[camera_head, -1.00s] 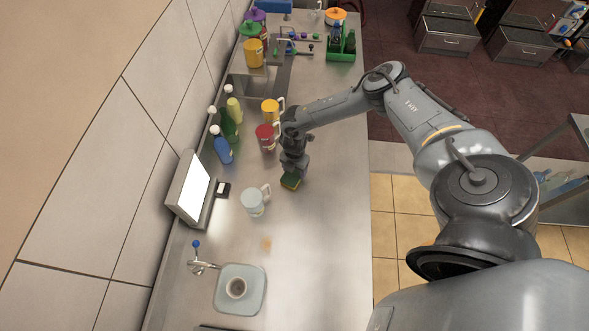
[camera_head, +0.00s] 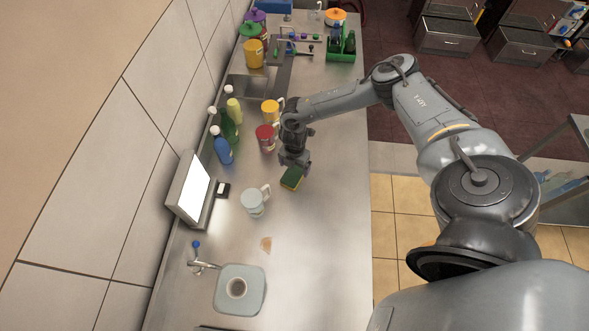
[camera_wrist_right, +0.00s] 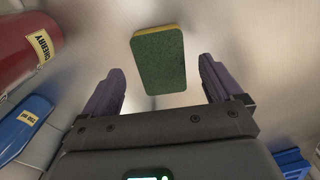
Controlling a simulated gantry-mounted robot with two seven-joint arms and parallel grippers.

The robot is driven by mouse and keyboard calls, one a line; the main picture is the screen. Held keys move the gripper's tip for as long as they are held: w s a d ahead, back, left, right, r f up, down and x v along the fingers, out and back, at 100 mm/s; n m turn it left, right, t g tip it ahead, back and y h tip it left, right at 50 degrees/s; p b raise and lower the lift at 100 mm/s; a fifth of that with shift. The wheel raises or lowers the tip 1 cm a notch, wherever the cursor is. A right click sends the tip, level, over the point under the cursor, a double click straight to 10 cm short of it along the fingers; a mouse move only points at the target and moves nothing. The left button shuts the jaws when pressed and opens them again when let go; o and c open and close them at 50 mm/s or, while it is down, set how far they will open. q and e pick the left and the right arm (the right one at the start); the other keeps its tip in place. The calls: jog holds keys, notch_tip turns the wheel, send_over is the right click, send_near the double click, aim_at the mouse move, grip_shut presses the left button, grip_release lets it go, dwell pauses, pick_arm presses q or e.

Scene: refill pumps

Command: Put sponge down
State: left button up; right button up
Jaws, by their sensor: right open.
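The sponge (camera_head: 291,178), green with a yellow layer, lies on the steel counter (camera_head: 310,235) in the head view. In the right wrist view the sponge (camera_wrist_right: 158,60) shows its green face, just beyond the fingertips. My right gripper (camera_head: 295,163) is right behind and above the sponge, open, with its two dark fingers (camera_wrist_right: 160,85) apart and nothing between them. My left gripper is not in view.
Bottles (camera_head: 222,147) line the wall. The right side of the counter is clear.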

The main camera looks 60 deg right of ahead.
aim_at(295, 172)
notch_tip(295, 172, up, 9)
jog(key=shift+f, duration=0.15)
dwell(0.5)
